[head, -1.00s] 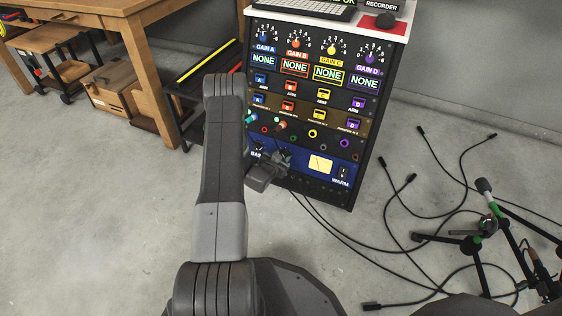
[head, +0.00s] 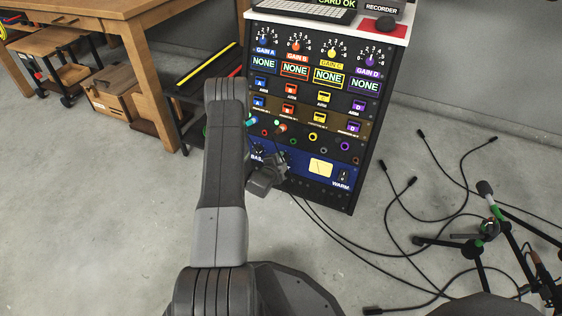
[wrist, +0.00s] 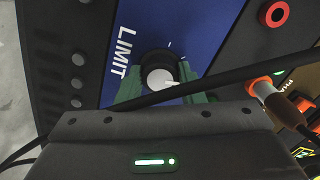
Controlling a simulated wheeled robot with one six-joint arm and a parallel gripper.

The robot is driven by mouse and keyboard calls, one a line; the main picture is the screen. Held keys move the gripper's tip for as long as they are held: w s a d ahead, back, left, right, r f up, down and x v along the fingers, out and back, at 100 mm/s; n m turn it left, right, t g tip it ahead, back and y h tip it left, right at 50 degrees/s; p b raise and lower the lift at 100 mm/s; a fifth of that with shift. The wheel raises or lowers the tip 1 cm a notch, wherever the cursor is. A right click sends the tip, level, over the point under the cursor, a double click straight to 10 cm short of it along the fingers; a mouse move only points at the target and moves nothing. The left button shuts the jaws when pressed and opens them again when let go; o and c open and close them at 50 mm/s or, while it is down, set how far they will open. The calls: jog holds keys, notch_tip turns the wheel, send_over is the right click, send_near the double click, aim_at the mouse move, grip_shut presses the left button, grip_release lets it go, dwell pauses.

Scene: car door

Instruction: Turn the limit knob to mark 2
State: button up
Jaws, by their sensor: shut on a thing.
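The limit knob (wrist: 158,62) is dark with a pale round cap, on the blue panel (wrist: 205,28) beside the word LIMIT in the wrist view. Short pale tick marks show around its upper right; their numbers and the knob's pointer cannot be read. My gripper (wrist: 160,88) has its green fingers on both sides of the knob and is shut on it. In the head view my gripper (head: 268,174) is at the rack's low blue panel (head: 303,171), and it and my arm hide the knob there.
A black cable (wrist: 225,84) crosses the wrist view just in front of my fingers. An orange plug (wrist: 266,90) and a red-ringed socket (wrist: 274,14) are to the right. Black cables (head: 390,245) and a microphone stand (head: 480,240) lie on the floor right of the rack.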

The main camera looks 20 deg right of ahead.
jog(key=shift+m, duration=0.9)
jog(key=o, duration=1)
jog(key=p+v, duration=0.4)
jog(key=v, duration=0.9)
jog(key=shift+s+a, duration=0.25)
jog(key=shift+r, duration=0.1)
